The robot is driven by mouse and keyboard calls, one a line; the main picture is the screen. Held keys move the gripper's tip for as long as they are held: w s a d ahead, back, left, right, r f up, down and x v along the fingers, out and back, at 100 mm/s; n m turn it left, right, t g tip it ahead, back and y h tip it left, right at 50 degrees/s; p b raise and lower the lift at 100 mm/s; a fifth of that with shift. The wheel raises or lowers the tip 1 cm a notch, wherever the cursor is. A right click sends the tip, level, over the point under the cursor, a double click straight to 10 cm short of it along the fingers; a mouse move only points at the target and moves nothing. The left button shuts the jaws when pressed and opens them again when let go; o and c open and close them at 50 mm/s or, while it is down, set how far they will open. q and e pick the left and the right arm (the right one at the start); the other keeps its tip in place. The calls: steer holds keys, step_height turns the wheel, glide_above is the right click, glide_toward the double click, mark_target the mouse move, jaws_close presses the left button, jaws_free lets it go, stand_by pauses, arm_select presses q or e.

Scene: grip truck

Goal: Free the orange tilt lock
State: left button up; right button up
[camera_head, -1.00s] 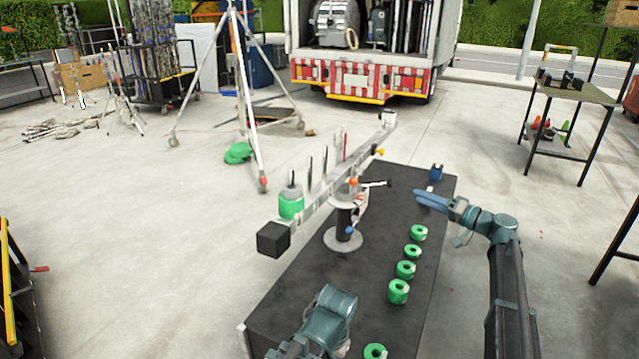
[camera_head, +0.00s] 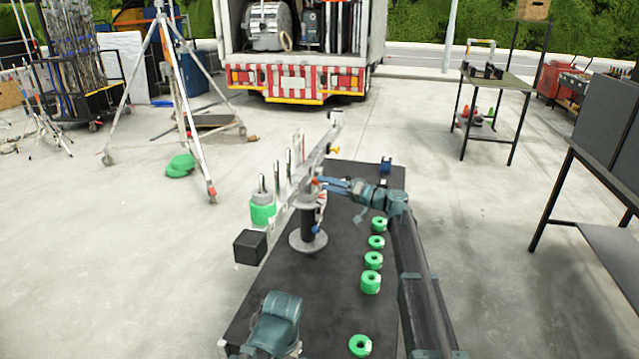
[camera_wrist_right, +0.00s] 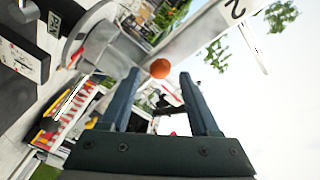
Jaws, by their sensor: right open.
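The orange tilt lock (camera_head: 315,181) is a small round knob on the head of the balance arm (camera_head: 305,178), above a dark post with a round grey base. In the right wrist view the orange knob (camera_wrist_right: 160,68) sits at the gap between the fingertips, slightly beyond them, with no clear contact. My right gripper (camera_head: 324,183) is open, with its blue fingers pointing left at the knob. Its two fingers show apart and empty in the right wrist view (camera_wrist_right: 159,76). Part of my left arm shows at the bottom of the head view; its fingers are not seen.
The post stands on a black table (camera_head: 335,265). Several green rings (camera_head: 371,282) lie in a row right of it. The tilted arm carries a green-banded weight (camera_head: 263,210) and a black block (camera_head: 250,246). A blue item (camera_head: 386,164) sits at the far table edge.

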steer(key=shift+x, duration=1.5)
jaws_close()
stand_by(0.4)
